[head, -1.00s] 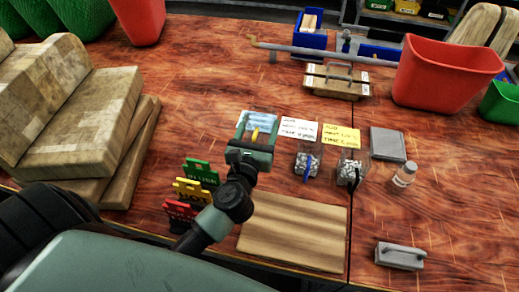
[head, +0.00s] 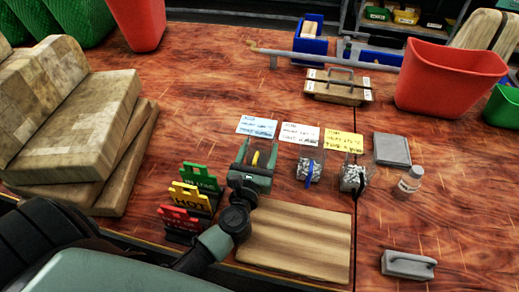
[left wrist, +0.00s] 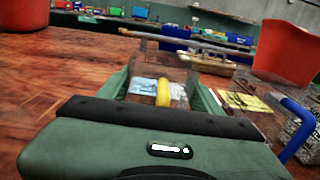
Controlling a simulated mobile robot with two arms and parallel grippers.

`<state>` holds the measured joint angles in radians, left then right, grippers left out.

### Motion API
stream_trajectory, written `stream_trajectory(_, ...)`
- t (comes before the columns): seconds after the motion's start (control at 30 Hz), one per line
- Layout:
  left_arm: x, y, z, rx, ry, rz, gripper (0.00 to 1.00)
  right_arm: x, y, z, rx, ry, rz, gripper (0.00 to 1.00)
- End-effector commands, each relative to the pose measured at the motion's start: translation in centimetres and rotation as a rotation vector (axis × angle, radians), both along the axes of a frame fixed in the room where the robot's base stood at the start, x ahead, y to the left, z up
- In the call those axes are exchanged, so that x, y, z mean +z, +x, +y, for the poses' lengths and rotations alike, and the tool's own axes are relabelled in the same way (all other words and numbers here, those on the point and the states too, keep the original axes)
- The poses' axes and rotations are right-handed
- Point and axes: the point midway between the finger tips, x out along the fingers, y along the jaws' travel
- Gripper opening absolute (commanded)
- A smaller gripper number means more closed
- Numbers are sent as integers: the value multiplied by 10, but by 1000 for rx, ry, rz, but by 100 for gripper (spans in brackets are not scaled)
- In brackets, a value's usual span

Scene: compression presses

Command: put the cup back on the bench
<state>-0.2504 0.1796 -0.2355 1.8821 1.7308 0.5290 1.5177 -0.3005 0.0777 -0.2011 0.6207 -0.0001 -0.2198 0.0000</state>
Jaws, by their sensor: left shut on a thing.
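My left gripper (head: 253,168) is shut on the yellow handle of a clear cup (head: 255,160). The yellow handle also shows between the two green fingers in the left wrist view (left wrist: 163,93). The cup's clear body is hard to make out. The cup is low over the bench (head: 190,100), just in front of the blue-and-white card (head: 257,127); I cannot tell if it touches the wood. To its right stand a clear cup with a blue handle (head: 308,170) and one with a black handle (head: 351,178), both holding grey bits. My right gripper is not in view.
Red, yellow and green signs (head: 192,196) stand left of my gripper. A wooden board (head: 295,240) lies in front. A white card (head: 300,134) and a yellow card (head: 343,142) lie behind the cups. A small bottle (head: 410,181) and grey plate (head: 392,149) are right.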

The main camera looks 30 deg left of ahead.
Motion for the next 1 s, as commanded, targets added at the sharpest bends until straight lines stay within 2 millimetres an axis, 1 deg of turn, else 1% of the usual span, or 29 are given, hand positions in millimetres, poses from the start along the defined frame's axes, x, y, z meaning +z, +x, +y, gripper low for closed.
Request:
stream_trajectory(0.03, -2, 0, 0, 0, 0, 1, 70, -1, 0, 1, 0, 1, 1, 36)
stream_trajectory(0.1, -1, 0, 0, 0, 0, 1, 87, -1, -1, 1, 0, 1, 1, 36)
stream_trajectory(0.37, -1, 0, 0, 0, 0, 1, 87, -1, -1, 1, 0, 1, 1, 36)
stream_trajectory(0.5, 6, 0, 0, 0, 1, 0, 87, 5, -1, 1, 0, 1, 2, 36)
stream_trajectory(0.57, 0, -8, -2, -1, -1, 4, 87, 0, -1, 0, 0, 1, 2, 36)
stream_trajectory(0.67, -1, -26, -7, 0, -2, 4, 87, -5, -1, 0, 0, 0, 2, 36)
stream_trajectory(0.9, -2, -78, -20, 0, -1, 5, 87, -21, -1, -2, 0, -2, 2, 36)
stream_trajectory(1.0, -1, -95, -24, 0, -1, 4, 87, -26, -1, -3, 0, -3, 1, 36)
